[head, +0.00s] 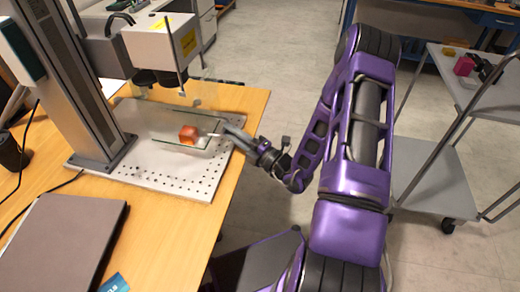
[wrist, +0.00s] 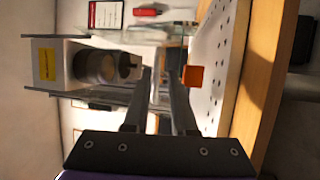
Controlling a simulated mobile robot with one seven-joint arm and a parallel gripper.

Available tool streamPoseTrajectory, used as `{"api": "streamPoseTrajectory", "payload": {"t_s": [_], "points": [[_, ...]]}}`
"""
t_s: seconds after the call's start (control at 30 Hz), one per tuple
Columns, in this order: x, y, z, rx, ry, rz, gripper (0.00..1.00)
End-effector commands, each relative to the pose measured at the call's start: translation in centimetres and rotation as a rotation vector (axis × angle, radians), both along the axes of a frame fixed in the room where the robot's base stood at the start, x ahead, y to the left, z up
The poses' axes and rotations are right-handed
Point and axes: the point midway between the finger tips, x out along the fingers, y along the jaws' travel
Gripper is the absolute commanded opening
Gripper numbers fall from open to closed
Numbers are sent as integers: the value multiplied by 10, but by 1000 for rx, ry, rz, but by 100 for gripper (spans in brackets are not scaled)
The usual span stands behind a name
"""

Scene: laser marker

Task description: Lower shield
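The shield looks like a clear, faintly green pane (head: 150,122) under the laser marker head (head: 160,42); its outline is hard to make out. An orange cube (head: 188,135) shows at the pane, over the perforated base plate (head: 150,172). My gripper (head: 220,130) reaches in from the right, at the right edge of the plate, beside the cube. In the wrist view, my gripper's fingers (wrist: 160,72) stand apart with a narrow gap, and I see no thing clearly held between them. The cube (wrist: 192,76) shows just beyond the right finger.
The marker's tall column (head: 75,80) stands at the plate's left. A closed laptop (head: 62,240) lies on the wooden table (head: 165,235) at the front left. A grey cart (head: 435,185) stands on the right. The floor behind the table is clear.

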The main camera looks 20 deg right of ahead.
Motion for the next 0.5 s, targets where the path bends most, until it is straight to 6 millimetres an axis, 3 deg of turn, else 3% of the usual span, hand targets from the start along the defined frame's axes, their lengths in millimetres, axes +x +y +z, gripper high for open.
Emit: {"api": "streamPoseTrajectory", "payload": {"t_s": [0.5], "points": [[-102, -62, -20, 1, 3, -4, 25]]}}
